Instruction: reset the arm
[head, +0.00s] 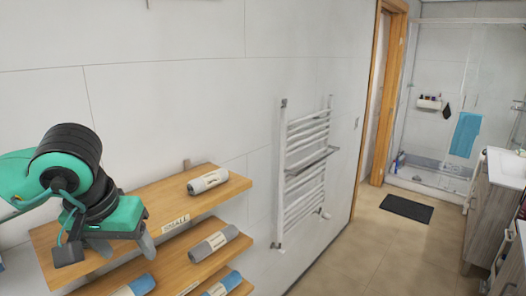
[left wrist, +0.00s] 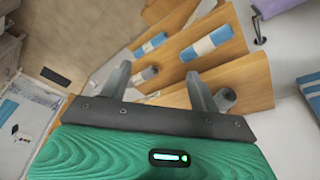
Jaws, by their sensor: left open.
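My left gripper (head: 124,246) is green and black and hangs over the left part of the wooden shelves (head: 190,215) in the head view. Its two grey fingers point down and are spread apart, with nothing between them. In the left wrist view the same gripper (left wrist: 158,74) is open and empty, with the shelves and rolled towels behind it. My right gripper is in neither view.
A grey rolled towel (head: 208,181) lies on the top shelf, another (head: 213,245) on the shelf below. A white towel rack (head: 305,165) is on the wall. The floor (head: 360,240) beyond is clear up to a dark mat (head: 406,208). A cabinet (head: 490,205) stands at right.

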